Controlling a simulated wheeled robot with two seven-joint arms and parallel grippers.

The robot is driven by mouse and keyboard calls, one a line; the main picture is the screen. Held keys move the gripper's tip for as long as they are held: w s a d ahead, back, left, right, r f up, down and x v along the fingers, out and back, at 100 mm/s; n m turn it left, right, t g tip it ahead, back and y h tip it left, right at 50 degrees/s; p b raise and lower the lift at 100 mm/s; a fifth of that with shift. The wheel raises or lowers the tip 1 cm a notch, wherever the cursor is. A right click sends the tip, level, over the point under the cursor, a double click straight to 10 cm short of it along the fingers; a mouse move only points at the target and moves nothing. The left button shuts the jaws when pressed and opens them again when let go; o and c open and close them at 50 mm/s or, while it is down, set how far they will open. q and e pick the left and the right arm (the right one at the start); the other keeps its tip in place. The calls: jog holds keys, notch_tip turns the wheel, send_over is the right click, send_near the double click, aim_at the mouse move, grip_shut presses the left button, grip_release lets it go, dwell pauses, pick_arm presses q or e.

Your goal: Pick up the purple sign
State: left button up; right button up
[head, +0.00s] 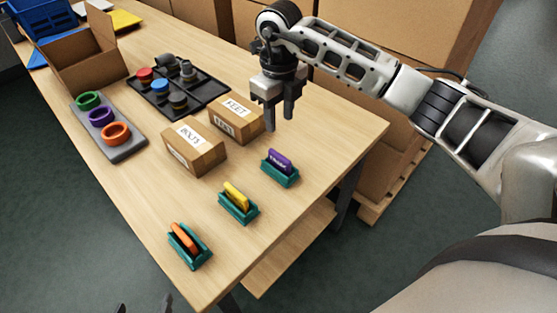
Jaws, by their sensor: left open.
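The purple sign (279,158) has white lettering. It stands upright in a teal holder (282,179) near the table's right side. My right gripper (279,118) points down above the table, behind the sign and apart from it. Its two fingers are spread with nothing between them. Only the dark fingertips of my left gripper (145,306) show at the bottom edge. They are apart and far from the sign.
A yellow sign (236,194) and an orange sign (184,239) stand in similar holders towards the front. Two labelled cardboard boxes (194,148) (236,119) sit left of my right gripper. A black tray (207,93), a grey ring board (122,147) and an open carton (86,67) lie further left.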

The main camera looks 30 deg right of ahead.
send_over(280, 155)
jog(key=f, duration=0.6)
jog(key=shift+w+f, duration=0.3)
jog(key=shift+f, duration=0.1)
jog(key=shift+s+f+p, duration=0.2)
jog(key=shift+f+p, duration=0.05)
jog(key=shift+f, duration=1.1)
jog(key=shift+s+f+p, duration=0.15)
jog(key=shift+f+p, duration=0.05)
jog(key=shift+f, duration=1.15)
grip_shut()
